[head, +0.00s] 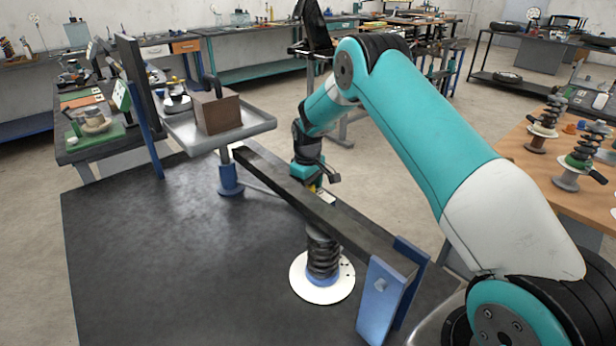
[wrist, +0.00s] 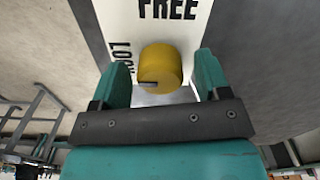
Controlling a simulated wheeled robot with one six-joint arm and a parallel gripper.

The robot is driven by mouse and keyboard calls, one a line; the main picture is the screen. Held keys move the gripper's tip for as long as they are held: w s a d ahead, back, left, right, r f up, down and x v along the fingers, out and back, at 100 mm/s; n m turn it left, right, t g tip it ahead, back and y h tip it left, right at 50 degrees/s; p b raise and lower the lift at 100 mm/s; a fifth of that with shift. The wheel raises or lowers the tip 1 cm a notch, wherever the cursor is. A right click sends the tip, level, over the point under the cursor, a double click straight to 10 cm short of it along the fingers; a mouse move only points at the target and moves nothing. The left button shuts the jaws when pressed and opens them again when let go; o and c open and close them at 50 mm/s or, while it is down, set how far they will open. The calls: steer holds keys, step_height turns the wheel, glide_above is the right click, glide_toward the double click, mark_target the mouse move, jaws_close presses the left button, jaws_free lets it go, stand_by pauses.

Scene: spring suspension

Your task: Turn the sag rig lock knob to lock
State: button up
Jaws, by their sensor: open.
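In the wrist view the yellow lock knob (wrist: 160,66) sits on a white label plate (wrist: 110,22). FREE is printed above the knob and LOCK, sideways, to its left. A dark mark shows at the knob's lower left edge. My gripper (wrist: 163,72) is open, with one teal finger on each side of the knob; a gap shows at the left, and contact at the right cannot be told. In the head view my gripper (head: 322,180) is at the dark beam of the sag rig (head: 290,190), where the knob is mostly hidden.
Under the beam, a black spring (head: 322,258) stands on a white disc (head: 310,290). A blue post (head: 380,300) holds the beam's near end. A tray (head: 255,125) with a brown block (head: 217,112) is at the far end. A wooden bench (head: 540,175) with shock absorbers stands at right.

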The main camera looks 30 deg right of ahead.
step_height(320, 180, up, 17)
steer(key=b, duration=0.1)
steer(key=shift+r+b, duration=0.15)
steer(key=shift+b, duration=0.15)
steer(key=s+a+r+n+y, duration=0.1)
steer(key=s+a+r, duration=0.3)
steer(key=s+a, duration=0.35)
steer(key=s+a+r+n+y, duration=0.1)
steer(key=s+a+r, duration=0.45)
steer(key=s, duration=0.35)
steer(key=s+a+y, duration=0.1)
steer(key=s+a, duration=0.2)
steer(key=s, duration=0.8)
steer(key=s+a+f+y+p, duration=0.1)
steer(key=s+a, duration=0.3)
steer(key=s, duration=0.7)
steer(key=shift+a+f, duration=0.15)
steer(key=shift+f, duration=0.05)
